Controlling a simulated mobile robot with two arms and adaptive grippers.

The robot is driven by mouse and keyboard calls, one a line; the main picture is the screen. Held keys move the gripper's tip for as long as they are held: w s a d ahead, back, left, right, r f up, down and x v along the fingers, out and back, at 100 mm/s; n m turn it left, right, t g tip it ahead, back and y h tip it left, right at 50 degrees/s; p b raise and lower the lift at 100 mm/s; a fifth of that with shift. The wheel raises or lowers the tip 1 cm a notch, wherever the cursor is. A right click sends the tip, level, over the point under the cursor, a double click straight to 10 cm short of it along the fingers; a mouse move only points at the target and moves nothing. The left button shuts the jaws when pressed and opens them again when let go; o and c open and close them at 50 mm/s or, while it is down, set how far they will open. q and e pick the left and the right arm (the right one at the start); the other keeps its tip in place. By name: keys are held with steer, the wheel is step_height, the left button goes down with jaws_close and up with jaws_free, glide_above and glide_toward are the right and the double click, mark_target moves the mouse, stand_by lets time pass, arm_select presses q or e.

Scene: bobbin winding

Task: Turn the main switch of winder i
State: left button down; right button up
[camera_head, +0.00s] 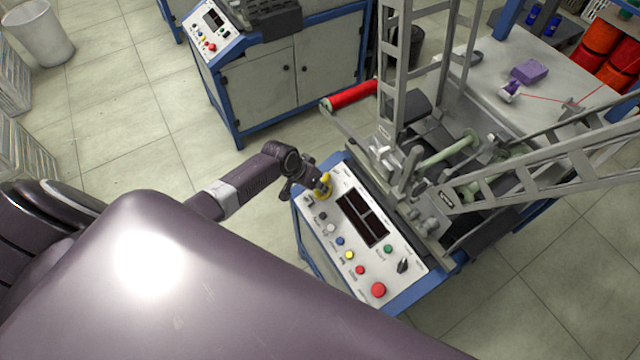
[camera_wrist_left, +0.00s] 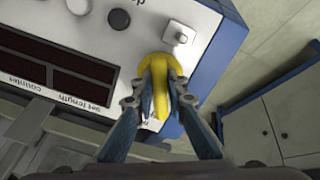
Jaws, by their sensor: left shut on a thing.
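The winder's control panel (camera_head: 370,268) is white, with a dark display, several coloured buttons and a black rotary knob. A yellow switch with a raised handle, which looks like the main switch (camera_head: 325,182), sits at the panel's far left corner. My left gripper (camera_head: 312,190) is at this switch. In the left wrist view the gripper (camera_wrist_left: 162,100) has its two fingers shut on the yellow handle of the switch (camera_wrist_left: 158,64), one on each side. The fingers hide part of the handle. My right gripper is not in view.
A red emergency button (camera_head: 378,290) is at the panel's near end. The winder's metal frame (camera_head: 395,80) rises behind the panel. A second winder cabinet (camera_head: 275,80) stands farther back, with clear floor to its left.

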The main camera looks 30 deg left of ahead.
arm_select(q)
steer(key=shift+n, duration=0.5)
steer(key=c, duration=1.9)
jaws_free()
steer(key=shift+c, duration=0.2)
steer(key=shift+r, duration=0.1)
steer(key=v, duration=1.2)
